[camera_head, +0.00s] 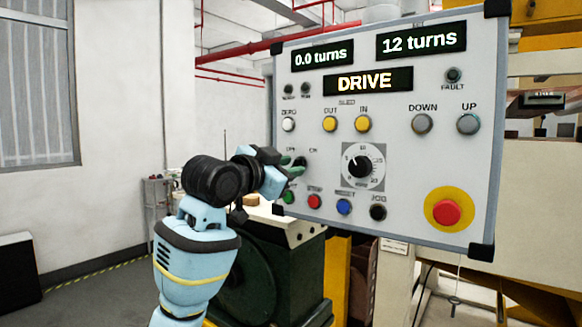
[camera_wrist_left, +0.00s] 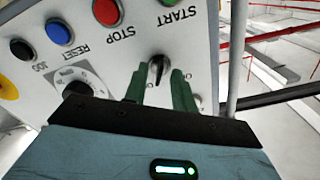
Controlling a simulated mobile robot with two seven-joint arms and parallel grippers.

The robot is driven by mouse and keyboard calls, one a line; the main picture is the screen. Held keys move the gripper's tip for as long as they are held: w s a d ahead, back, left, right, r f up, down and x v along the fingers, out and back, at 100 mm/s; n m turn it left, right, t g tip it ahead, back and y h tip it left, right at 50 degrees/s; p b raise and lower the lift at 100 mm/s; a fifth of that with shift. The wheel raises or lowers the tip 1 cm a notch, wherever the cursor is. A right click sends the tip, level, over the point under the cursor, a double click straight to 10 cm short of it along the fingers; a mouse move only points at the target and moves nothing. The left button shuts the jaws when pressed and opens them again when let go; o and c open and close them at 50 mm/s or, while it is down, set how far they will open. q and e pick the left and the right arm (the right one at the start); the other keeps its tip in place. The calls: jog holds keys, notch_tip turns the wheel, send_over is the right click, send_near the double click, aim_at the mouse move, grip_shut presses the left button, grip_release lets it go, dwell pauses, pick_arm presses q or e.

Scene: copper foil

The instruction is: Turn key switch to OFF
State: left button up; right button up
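The control panel (camera_head: 400,205) carries a small black key switch (camera_head: 301,161) at its left side, above the green START button (camera_head: 289,197). The key switch also shows in the left wrist view (camera_wrist_left: 158,70), where its dark handle stands out from a round base. My left gripper (camera_head: 289,165) is at the switch; its two green fingers (camera_wrist_left: 160,86) are apart, one on each side of the handle. Some gap seems to show beside the handle; contact cannot be made out. The OFF and ON labels are partly hidden or too small to read. My right gripper is not in view.
The red STOP button (camera_head: 314,201), blue RESET button (camera_head: 344,207), black JOG button (camera_head: 378,212) and a dial (camera_head: 360,167) lie close right of the switch. A red emergency button (camera_head: 446,212) is at lower right. The panel's display reads DRIVE (camera_head: 362,82). A dark green machine (camera_head: 258,270) stands below.

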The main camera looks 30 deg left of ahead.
pick_arm(q)
jog(key=shift+w+d, duration=0.1)
jog(key=shift+w, duration=0.45)
grip_shut()
jog(key=shift+n, duration=0.3)
jog(key=n, duration=0.5)
jog(key=shift+n, duration=0.4)
jog(key=n, duration=0.5)
jog(key=shift+n, duration=0.3)
